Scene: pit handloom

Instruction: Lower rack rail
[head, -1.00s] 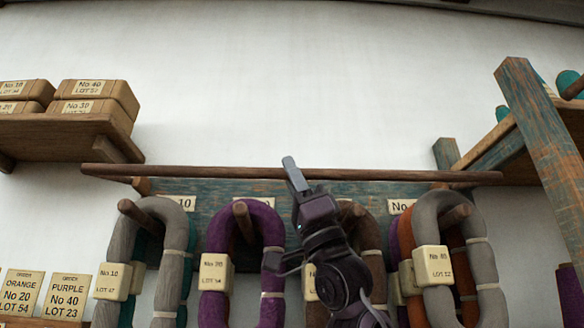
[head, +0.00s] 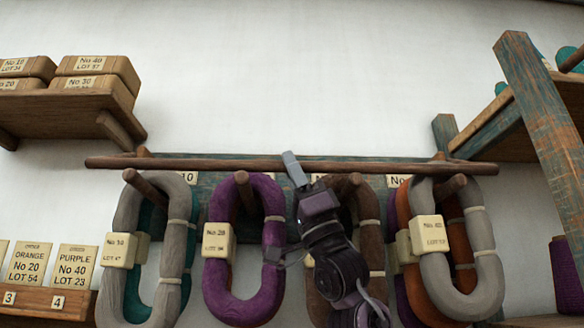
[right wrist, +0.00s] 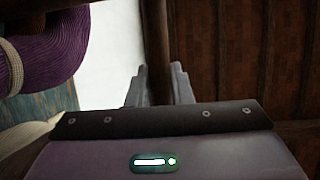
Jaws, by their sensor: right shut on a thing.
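The rack rail (head: 225,163) is a long brown wooden bar. It lies across the front of the blue-green rack board (head: 205,185), above the hanging yarn hanks. My right gripper (head: 294,166) is shut on the rail near its middle in the head view. In the right wrist view the rail (right wrist: 157,45) runs down between the two fingers of my right gripper (right wrist: 160,80). Whether the rail touches the board behind it is hard to tell. My left gripper is not in view.
Purple (head: 228,278), grey (head: 458,270) and brown hanks with tags hang on wooden pegs below the rail. A shelf with boxes (head: 95,72) is at upper left. A slanted post (head: 545,140) stands at right. The white wall above is clear.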

